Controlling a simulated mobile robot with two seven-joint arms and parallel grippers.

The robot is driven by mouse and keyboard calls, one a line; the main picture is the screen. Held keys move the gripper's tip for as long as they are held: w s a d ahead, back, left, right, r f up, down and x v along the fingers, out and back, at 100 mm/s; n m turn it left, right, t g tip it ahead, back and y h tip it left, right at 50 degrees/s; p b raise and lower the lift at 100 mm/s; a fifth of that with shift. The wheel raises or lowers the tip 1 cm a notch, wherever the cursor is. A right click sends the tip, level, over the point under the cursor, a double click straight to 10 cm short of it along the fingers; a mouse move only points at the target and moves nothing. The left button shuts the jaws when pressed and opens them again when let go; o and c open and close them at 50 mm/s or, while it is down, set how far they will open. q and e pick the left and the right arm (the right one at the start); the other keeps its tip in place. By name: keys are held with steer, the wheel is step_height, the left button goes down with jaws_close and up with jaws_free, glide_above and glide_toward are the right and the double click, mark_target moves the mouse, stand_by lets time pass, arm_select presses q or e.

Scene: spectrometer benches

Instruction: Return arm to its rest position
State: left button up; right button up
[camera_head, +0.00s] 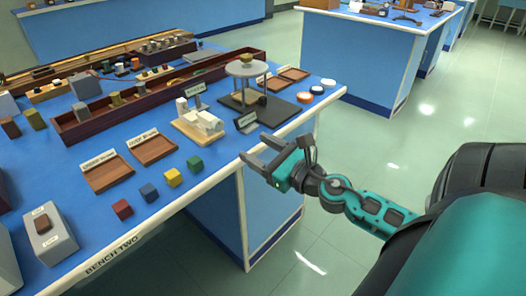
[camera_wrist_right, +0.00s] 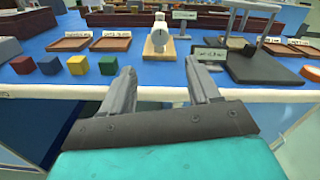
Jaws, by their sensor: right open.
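My right arm comes in from the right in the head view. Its gripper (camera_head: 266,154) is open and empty, in the air at the front edge of the blue bench (camera_head: 70,170), by the bench's right corner. In the right wrist view the two fingers of the gripper (camera_wrist_right: 162,88) stand apart and point toward the bench, with nothing between them. My left gripper is not in view.
Red (camera_head: 122,209), blue (camera_head: 149,192), yellow (camera_head: 173,177) and green (camera_head: 195,163) cubes line the bench front. Behind stand wooden trays (camera_head: 152,148), a white instrument (camera_head: 200,122) and a round-topped stand (camera_head: 246,68). Open floor (camera_head: 400,150) lies right.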

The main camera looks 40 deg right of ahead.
steer(key=shift+s, duration=0.45)
stand_by(0.3)
